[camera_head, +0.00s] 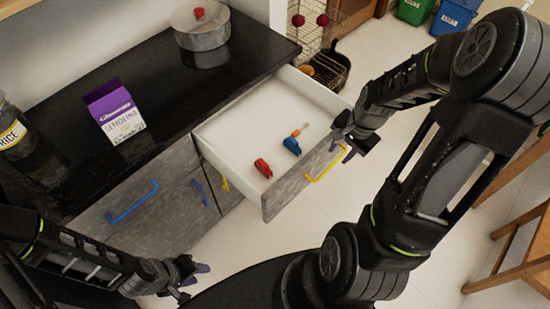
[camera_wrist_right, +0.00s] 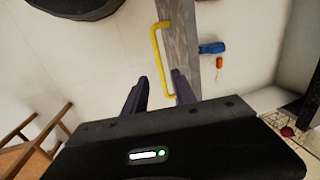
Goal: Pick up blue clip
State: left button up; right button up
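The blue clip (camera_head: 292,146) lies on the floor of the open white drawer (camera_head: 245,123), near its front panel. It also shows in the right wrist view (camera_wrist_right: 212,47), just beyond the drawer front. My right gripper (camera_head: 343,150) is above the drawer's front right end, to the right of the blue clip and apart from it. In the right wrist view its two purple fingers (camera_wrist_right: 160,88) are spread and empty, with the lower end of the yellow handle (camera_wrist_right: 156,50) seen between them. My left gripper (camera_head: 194,281) is low at the left, away from the drawer; its fingers look apart.
A red clip (camera_head: 263,168) and an orange-handled tool (camera_head: 299,130) lie in the drawer beside the blue clip. The black counter (camera_head: 170,70) holds a semolina box (camera_head: 115,112), a rice jar (camera_head: 14,130) and a round pot (camera_head: 203,32). A wooden chair (camera_head: 520,255) stands at right.

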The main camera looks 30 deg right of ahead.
aim_at(290, 143)
jog(key=z, duration=1.45)
